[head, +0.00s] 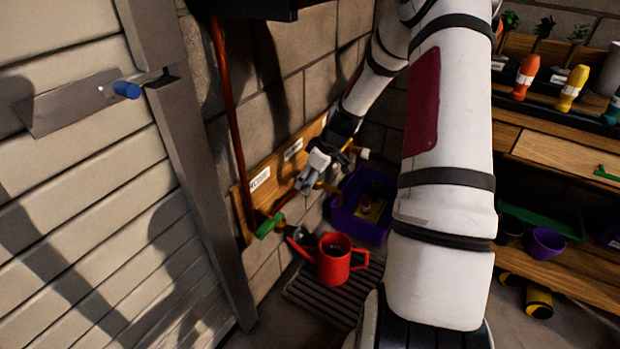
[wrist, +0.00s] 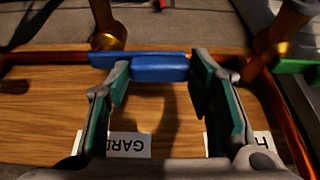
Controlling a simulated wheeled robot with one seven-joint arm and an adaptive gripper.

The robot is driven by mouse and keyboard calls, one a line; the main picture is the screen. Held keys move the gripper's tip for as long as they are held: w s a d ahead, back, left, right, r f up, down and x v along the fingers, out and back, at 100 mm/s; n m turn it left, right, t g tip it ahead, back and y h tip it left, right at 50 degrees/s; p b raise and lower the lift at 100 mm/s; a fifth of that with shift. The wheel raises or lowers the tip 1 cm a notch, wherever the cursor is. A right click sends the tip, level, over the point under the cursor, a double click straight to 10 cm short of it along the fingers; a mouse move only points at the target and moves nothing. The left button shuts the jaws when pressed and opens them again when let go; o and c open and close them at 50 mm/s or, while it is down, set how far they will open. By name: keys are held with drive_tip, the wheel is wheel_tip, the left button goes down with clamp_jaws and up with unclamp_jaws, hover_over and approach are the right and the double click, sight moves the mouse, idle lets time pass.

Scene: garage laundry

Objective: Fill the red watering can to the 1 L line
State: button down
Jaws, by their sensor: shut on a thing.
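The red watering can (head: 334,262) stands upright on a slatted floor grate, with its dark spout end towards the wall, below the green-handled tap (head: 268,225). My gripper (head: 316,172) is at the wooden tap board on the wall, above the can. In the wrist view its fingers (wrist: 160,80) are closed on a blue tap handle (wrist: 160,68). Brass tap parts (wrist: 108,41) show beside the handle, and the green handle (wrist: 297,66) is at the right edge. The can's inside and water level cannot be made out. No water stream is visible.
The wooden board (head: 285,165) carries white labels, one partly reading "GARD" in the wrist view. A copper pipe (head: 230,110) runs down the wall. Wooden shelves (head: 555,150) with bottles and pots fill the right side.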

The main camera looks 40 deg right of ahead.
drive_tip(key=n, duration=0.1)
drive_tip(key=s+n+y, duration=0.1)
drive_tip(key=shift+d+n+p, duration=0.3)
drive_tip(key=shift+d+p, duration=0.05)
drive_tip(key=shift+d, duration=0.05)
drive_tip(key=c, duration=0.8)
unclamp_jaws()
drive_tip(key=shift+o, duration=0.2)
drive_tip(key=shift+g, duration=0.3)
drive_tip(key=shift+r, duration=0.1)
drive_tip(key=v, duration=1.1)
drive_tip(key=shift+s+r, duration=0.2)
drive_tip(key=shift+r, duration=0.15)
drive_tip(key=shift+d, duration=0.1)
